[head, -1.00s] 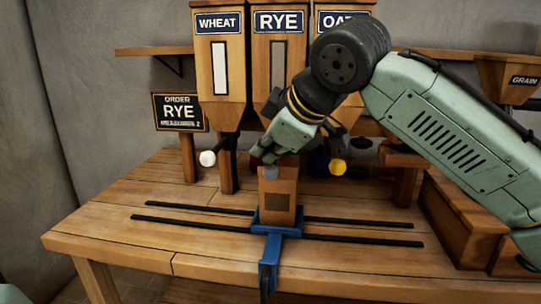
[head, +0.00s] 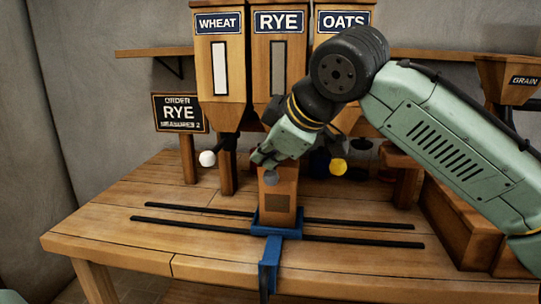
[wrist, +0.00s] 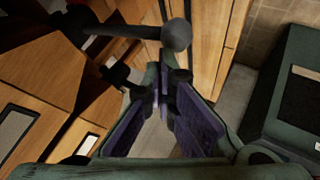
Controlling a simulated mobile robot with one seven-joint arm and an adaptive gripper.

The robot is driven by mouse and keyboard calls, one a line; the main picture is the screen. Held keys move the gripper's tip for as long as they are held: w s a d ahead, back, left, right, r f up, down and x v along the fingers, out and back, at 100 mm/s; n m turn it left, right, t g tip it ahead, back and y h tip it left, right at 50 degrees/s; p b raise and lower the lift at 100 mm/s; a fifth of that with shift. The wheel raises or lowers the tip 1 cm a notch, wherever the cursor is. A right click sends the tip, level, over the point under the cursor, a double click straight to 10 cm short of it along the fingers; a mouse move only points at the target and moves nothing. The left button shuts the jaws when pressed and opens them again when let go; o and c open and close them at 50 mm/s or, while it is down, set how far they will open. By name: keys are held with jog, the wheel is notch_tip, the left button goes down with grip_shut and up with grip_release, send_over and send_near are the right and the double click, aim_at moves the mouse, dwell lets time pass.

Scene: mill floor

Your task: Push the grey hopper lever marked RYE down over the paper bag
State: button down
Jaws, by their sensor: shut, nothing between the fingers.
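The RYE hopper (head: 278,60) stands in the middle of the row. Its lever ends in a grey ball knob (head: 271,178), just in front of the upper part of the paper bag. The knob (wrist: 176,34) and its dark rod also show in the wrist view, beyond the fingertips. The brown paper bag (head: 280,188) stands upright in the blue carriage (head: 275,230). My gripper (head: 264,162) is shut and empty, its fingertips right above the knob; they look to be on it or very close. My wrist hides part of the hopper's lower end.
The WHEAT hopper (head: 221,65) with a white knob (head: 207,158) is at left. The OATS hopper (head: 341,22), at right, is partly behind my arm; a yellow knob (head: 338,167) shows below. Two black rails (head: 350,236) cross the table. An order sign (head: 180,112) reads RYE, measures 2.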

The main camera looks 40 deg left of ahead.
jog(key=shift+f+b, duration=0.4)
jog(key=shift+f, duration=0.4)
dwell(0.5)
dwell(0.5)
jog(key=shift+r+p, duration=2.9)
jog(key=shift+r, duration=0.1)
notch_tip(320, 180, up, 5)
jog(key=p, duration=0.4)
jog(key=shift+p, duration=0.4)
